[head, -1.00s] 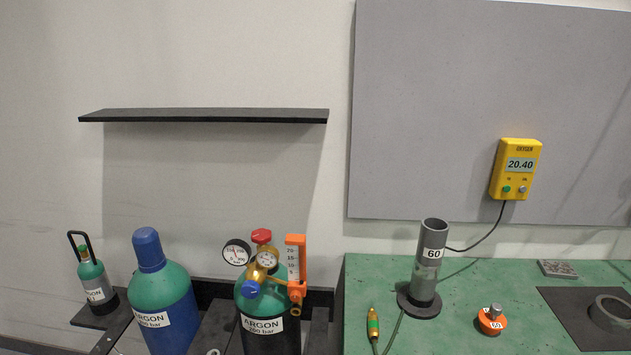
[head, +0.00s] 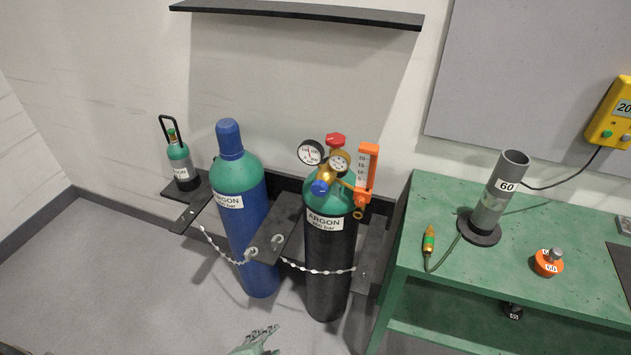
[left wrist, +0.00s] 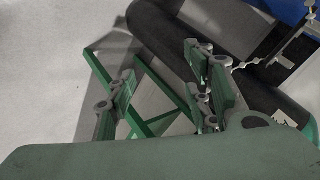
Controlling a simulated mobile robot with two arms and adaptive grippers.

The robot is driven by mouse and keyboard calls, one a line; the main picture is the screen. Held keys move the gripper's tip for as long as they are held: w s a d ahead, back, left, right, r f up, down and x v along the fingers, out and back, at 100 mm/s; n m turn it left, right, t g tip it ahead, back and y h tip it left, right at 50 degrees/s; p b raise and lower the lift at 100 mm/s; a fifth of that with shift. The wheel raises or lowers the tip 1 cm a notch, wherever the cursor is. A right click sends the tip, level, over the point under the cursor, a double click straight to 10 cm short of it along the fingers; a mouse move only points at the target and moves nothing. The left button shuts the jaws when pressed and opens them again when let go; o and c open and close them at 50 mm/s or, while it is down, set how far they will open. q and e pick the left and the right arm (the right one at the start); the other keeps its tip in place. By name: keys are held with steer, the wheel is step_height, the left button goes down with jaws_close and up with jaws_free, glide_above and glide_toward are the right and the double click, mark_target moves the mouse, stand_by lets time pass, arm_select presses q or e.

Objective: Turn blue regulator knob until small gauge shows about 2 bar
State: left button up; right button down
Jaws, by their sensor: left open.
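The blue regulator knob (head: 319,187) sits on the front of the brass regulator on the black argon cylinder (head: 327,265) with a green shoulder. The small gauge (head: 340,162) is right of the larger gauge (head: 310,152); its needle is too small to read. A red valve handwheel (head: 335,140) is on top. My left gripper (head: 262,332) is at the bottom edge of the head view, well below and left of the knob, touching nothing there. In the left wrist view its fingers (left wrist: 160,95) are spread and empty. My right gripper is out of view.
An orange flowmeter (head: 366,170) stands right of the gauges. A blue cylinder (head: 245,225) is at the left, with chains (head: 318,269) across both cylinders. The green workbench (head: 400,262) is at the right, bearing a grey tube (head: 492,195). The floor in front is clear.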

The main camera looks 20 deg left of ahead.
arm_select(q)
steer(key=w+d+r+m+t+h+p, duration=0.1)
steer(key=w+r+m+t+h, duration=0.1)
steer(key=w+r+m, duration=0.65)
steer(key=w+d+r+m+t+h+p, duration=0.15)
steer(key=w+r, duration=0.45)
steer(key=r, duration=0.7)
steer(key=m+t+p, duration=0.1)
steer(key=m+p, duration=0.2)
steer(key=m, duration=0.6)
glide_toward(315, 190)
steer(key=w, duration=0.1)
steer(key=shift+h, duration=0.25)
steer(key=x, duration=0.4)
steer(key=b+x, duration=0.1)
steer(key=x, duration=0.3)
steer(key=shift+f, duration=0.25)
steer(key=shift+c, duration=0.4)
steer(key=shift+d, duration=0.1)
steer(key=c, duration=0.9)
steer(key=shift+r+p, duration=0.3)
steer(key=shift+p, duration=0.7)
steer(key=shift+c, duration=0.5)
steer(key=shift+f+m+p, duration=0.15)
steer(key=shift+m+p, duration=0.25)
steer(key=shift+p, duration=0.2)
steer(key=shift+f, duration=0.15)
